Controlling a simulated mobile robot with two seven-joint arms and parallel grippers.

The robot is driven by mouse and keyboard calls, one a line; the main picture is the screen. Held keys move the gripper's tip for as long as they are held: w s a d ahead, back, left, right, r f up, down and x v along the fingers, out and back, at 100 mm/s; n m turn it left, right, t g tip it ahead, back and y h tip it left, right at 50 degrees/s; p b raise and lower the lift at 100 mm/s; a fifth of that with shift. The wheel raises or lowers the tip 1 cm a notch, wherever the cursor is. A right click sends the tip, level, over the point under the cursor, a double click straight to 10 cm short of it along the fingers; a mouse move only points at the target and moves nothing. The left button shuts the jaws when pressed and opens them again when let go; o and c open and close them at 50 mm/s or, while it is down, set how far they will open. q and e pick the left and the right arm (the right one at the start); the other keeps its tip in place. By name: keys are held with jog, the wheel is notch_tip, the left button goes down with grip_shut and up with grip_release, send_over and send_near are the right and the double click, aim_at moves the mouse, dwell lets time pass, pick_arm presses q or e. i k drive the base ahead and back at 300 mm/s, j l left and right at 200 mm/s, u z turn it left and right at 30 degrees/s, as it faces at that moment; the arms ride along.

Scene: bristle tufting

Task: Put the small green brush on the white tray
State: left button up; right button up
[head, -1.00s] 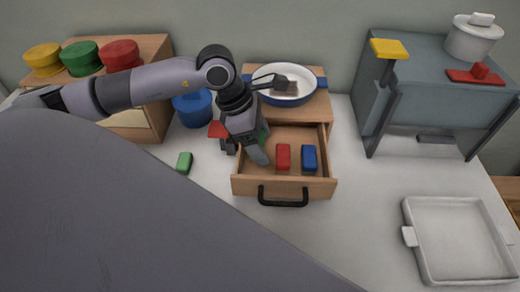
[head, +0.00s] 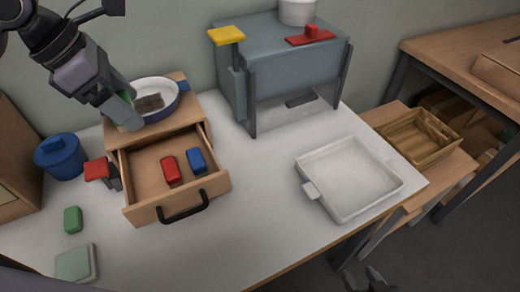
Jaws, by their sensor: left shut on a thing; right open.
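My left gripper (head: 122,108) is shut on the small green brush (head: 126,93), of which only a green sliver shows between the fingers. The gripper is raised above the drawer unit, in front of the white pan. The white tray (head: 368,206) lies on the table to the right, with raised rims and small side handles, and is empty. My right gripper (head: 372,281) shows only partly at the bottom edge; it is open and empty, below the table's front edge.
The open wooden drawer (head: 146,212) holds a red brush (head: 171,170) and a blue brush (head: 196,161). A green block (head: 73,219) and pale green box (head: 74,264) are at left. A grey stand (head: 285,65) is behind. Table between drawer and tray is clear.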

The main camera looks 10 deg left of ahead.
aim_at(347, 178)
jog(key=l+z, duration=0.3)
jog(key=l, duration=0.5)
jog(key=i+l+z, duration=0.1)
jog(key=l+z, duration=0.15)
jog(key=l, duration=0.5)
